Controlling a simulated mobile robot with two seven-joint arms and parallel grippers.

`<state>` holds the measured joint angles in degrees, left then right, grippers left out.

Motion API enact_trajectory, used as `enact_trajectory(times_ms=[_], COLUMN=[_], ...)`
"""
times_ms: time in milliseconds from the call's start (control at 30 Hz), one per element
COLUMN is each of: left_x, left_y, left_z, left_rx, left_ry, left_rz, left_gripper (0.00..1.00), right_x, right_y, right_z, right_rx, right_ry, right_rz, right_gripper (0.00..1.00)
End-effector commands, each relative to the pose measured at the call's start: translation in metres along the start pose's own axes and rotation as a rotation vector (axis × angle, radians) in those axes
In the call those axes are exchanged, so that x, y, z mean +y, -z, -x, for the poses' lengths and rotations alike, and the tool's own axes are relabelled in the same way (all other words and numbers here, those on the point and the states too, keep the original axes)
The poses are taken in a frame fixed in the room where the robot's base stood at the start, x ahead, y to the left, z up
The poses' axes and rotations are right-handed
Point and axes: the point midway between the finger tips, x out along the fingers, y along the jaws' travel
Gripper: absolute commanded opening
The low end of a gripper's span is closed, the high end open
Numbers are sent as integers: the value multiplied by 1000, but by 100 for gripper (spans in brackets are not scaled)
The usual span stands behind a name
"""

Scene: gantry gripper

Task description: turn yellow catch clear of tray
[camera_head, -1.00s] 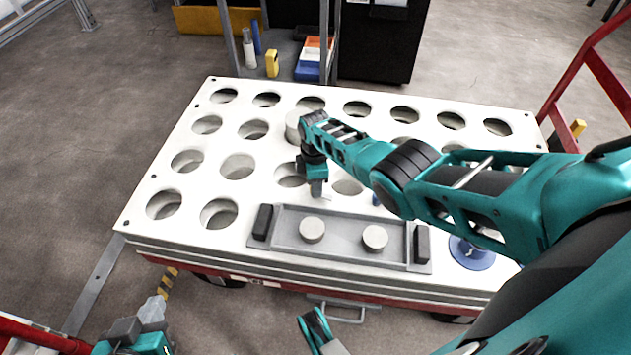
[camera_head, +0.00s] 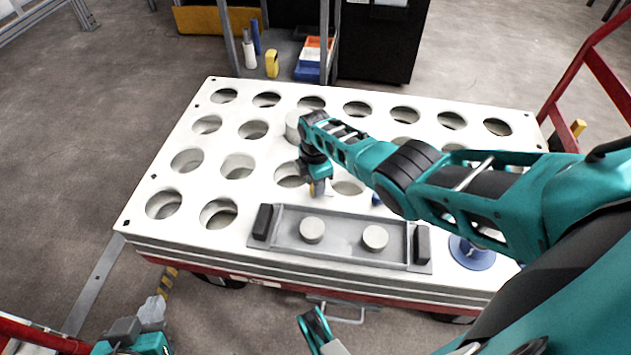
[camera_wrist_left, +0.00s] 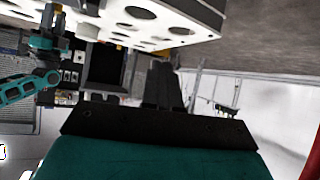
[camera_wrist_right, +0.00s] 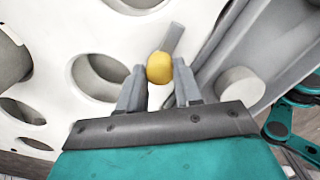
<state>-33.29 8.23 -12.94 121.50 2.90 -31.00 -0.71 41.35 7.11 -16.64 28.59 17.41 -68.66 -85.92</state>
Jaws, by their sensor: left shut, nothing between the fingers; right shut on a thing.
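The yellow catch (camera_wrist_right: 160,68) has a round yellow knob and a grey bar. In the right wrist view the bar points up over the white plate, beside the grey tray's edge, with a strip of white showing between them. My right gripper (camera_wrist_right: 158,90) is shut on the yellow knob. In the head view the right gripper (camera_head: 318,190) is just behind the tray's rear edge and mostly hides the catch. The grey tray (camera_head: 340,245) lies on the plate, with two round pegs inside and a black handle at each end. My left gripper (camera_head: 152,312) is shut and empty, low at the left, away from the plate.
The white plate (camera_head: 290,85) has rows of round holes and rests on a red cart. A white cylinder (camera_head: 294,126) stands behind my right wrist. A blue round part (camera_head: 472,254) is right of the tray. A red rail (camera_head: 568,80) rises at the right.

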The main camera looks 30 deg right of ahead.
Motion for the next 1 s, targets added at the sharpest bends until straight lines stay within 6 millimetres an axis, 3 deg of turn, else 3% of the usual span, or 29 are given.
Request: enact_trajectory(times_ms=[67, 100, 333, 667, 833, 1000], left_x=[0, 0, 0, 1, 0, -5], left_y=[0, 0, 0, 2, 15, 28], left_z=[0, 0, 0, 2, 10, 21], left_rx=[0, 0, -1, -1, 6, 12], left_ry=[0, -1, -1, -1, 6, 21], left_rz=[0, 0, 0, 0, -2, -4], left_gripper=[0, 0, 0, 0, 0, 0], right_x=[0, 0, 0, 0, 0, 0], right_y=[0, 0, 0, 0, 0, 0], right_z=[0, 0, 0, 4, 28, 63], right_rx=[-1, -1, -1, -1, -1, -1], right_ry=[0, 0, 0, 0, -1, -2], right_rz=[2, 2, 1, 0, 1, 1], right_gripper=[3, 36, 58, 59, 59, 59])
